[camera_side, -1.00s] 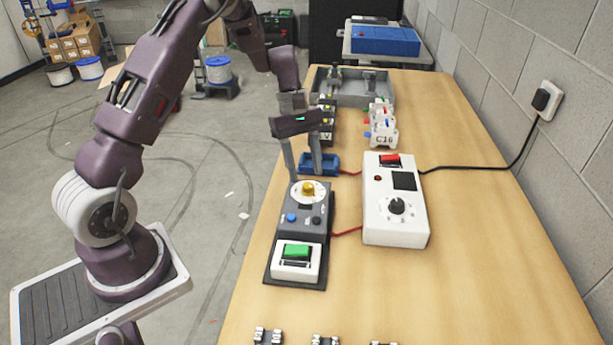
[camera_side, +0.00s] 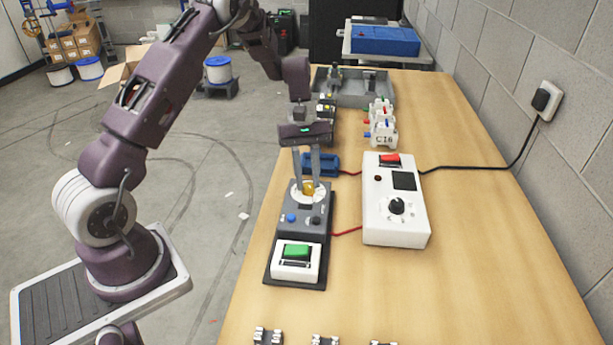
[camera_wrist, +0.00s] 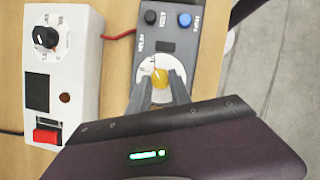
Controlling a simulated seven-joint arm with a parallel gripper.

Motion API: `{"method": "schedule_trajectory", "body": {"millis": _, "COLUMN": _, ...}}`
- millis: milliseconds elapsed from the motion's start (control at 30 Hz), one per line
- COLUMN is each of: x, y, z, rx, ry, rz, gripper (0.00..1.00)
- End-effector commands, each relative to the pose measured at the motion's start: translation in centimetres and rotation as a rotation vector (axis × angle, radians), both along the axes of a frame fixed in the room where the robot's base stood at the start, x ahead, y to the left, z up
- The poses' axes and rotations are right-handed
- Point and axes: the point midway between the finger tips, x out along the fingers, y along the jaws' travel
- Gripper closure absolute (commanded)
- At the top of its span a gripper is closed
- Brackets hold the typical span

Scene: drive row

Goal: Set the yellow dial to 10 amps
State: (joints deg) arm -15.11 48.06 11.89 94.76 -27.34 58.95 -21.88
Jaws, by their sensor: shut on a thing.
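The yellow dial (camera_side: 308,187) sits on a white round scale at the far end of a dark grey control box (camera_side: 290,222). My gripper (camera_side: 307,182) reaches down from above with one finger on each side of the dial, shut on it. In the wrist view the dial (camera_wrist: 159,78) shows between the two fingertips (camera_wrist: 160,84). The white scale (camera_wrist: 147,72) is partly covered by the fingers, and its marks are too small to read.
A white box (camera_side: 396,225) with a black knob stands to the right, joined by red wires. A blue block (camera_side: 321,164) lies just behind.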

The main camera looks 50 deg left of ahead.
Motion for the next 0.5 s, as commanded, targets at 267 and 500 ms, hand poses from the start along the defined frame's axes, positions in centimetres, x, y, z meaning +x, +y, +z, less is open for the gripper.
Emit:
{"method": "schedule_trajectory", "body": {"millis": 267, "x": 0.09, "y": -0.09, "z": 0.06, "rx": -0.001, "ry": -0.002, "rz": -0.106, "gripper": 1.00}}
{"method": "schedule_trajectory", "body": {"millis": 500, "x": 0.09, "y": -0.08, "z": 0.05, "rx": 0.000, "ry": -0.001, "rz": -0.105, "gripper": 0.53}}
